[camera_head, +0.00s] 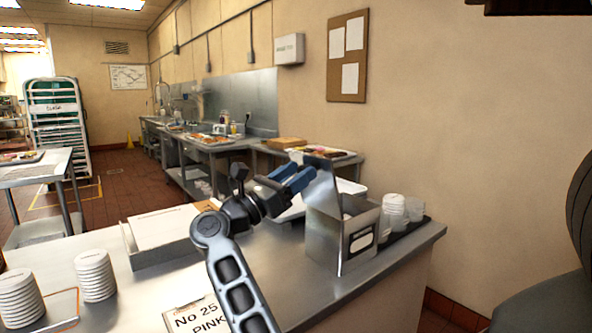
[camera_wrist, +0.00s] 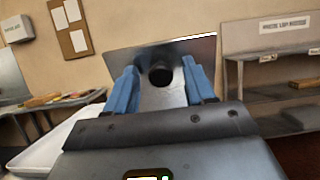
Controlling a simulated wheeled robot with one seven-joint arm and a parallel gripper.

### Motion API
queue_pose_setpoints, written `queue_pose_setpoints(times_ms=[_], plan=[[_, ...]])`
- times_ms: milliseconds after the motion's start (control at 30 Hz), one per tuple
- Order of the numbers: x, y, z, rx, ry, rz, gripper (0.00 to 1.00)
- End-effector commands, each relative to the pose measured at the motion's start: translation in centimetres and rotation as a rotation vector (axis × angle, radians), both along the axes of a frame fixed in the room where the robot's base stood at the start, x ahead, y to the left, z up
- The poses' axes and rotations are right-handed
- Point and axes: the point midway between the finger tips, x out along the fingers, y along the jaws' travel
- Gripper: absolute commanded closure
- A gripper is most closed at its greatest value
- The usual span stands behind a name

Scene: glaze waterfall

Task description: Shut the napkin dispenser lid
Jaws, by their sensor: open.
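A dark round spot shows between the fingers. The inside of the box is mostly hidden.
White cups (camera_head: 394,207) stand on a dark tray right of the dispenser. A napkin-like white stack in a tray (camera_head: 160,228), stacked white cups (camera_head: 95,276) and a clipboard sign (camera_head: 195,316) lie left on the counter. A wall is behind.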

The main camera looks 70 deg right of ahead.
Motion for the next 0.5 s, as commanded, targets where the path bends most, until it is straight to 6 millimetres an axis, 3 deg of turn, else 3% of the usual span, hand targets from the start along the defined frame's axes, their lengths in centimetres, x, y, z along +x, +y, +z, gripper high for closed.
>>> queue_pose_setpoints(times_ms=[300,500], plan=[[-0.16,-0.25,0.07,0.0,0.0,0.001,0.46],[-0.14,-0.23,0.07,0.0,0.0,0.001,0.65]])
